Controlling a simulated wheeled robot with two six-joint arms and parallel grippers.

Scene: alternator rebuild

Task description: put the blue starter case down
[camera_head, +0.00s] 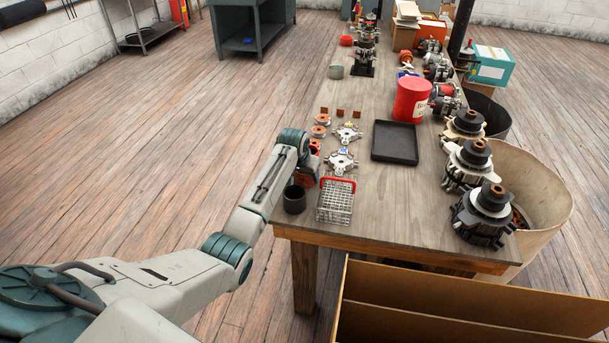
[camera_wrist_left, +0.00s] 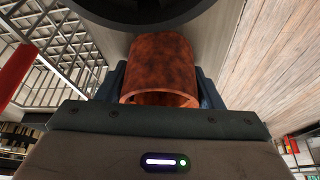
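A rusty orange-brown hollow cylinder (camera_wrist_left: 163,68) sits between the dark fingers of my left gripper (camera_wrist_left: 162,85) in the left wrist view, and the gripper is shut on it. In the head view this rusty case (camera_head: 306,178) shows partly beside the left gripper (camera_head: 306,160), at the table's left edge. I cannot tell whether it touches the tabletop. No case held in these views looks blue; the one in the gripper is rust-coloured. My right gripper is not in view.
A black cup (camera_head: 294,200) and a wire basket with a red handle (camera_head: 335,202) stand close by at the table's near left corner. Bracket parts (camera_head: 342,161) lie beyond. A black tray (camera_head: 395,142) is empty. Bare tabletop (camera_head: 405,205) lies right of the basket; alternators (camera_head: 484,214) line the right edge.

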